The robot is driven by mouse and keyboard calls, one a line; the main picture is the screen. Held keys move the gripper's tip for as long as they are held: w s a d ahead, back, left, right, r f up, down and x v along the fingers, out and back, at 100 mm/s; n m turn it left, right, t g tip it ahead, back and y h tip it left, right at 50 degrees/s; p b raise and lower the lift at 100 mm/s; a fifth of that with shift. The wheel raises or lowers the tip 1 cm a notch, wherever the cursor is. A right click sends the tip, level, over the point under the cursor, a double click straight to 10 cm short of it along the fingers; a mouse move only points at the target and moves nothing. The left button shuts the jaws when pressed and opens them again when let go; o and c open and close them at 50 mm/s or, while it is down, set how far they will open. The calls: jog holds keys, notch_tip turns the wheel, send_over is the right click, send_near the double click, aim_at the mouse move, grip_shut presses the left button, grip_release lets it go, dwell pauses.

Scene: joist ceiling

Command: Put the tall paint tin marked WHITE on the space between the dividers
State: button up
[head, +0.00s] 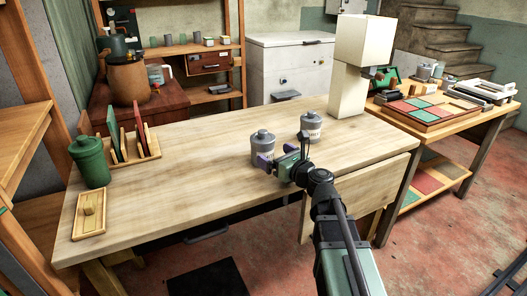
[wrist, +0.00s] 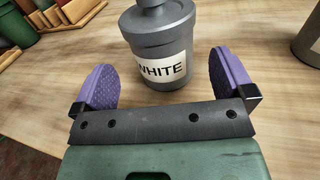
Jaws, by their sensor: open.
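The grey paint tin marked WHITE (wrist: 165,45) stands upright in the wrist view, ahead of and between my two purple finger pads. In the head view this appears to be the left grey tin (head: 262,148). My gripper (head: 284,152) is open and empty, low over the table on the near side of the tin. A wooden rack with upright dividers (head: 148,153) stands at the table's left, with green and red boards upright in it. The rack's corner also shows at the upper left of the wrist view (wrist: 84,14).
A second grey tin (head: 311,127) stands right of the first; its label is unreadable. A green lidded canister (head: 90,163) and a small wooden tray (head: 90,214) are at the table's left end. A cream post-like block (head: 350,80) stands at the back right. The table's middle is clear.

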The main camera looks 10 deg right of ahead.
aim_at(270, 151)
jog(key=x, duration=0.6)
jog(key=shift+d, duration=0.1)
grip_shut()
dwell(0.4)
jog(key=shift+r, duration=0.15)
notch_tip(270, 151, up, 20)
jog(key=p, duration=2)
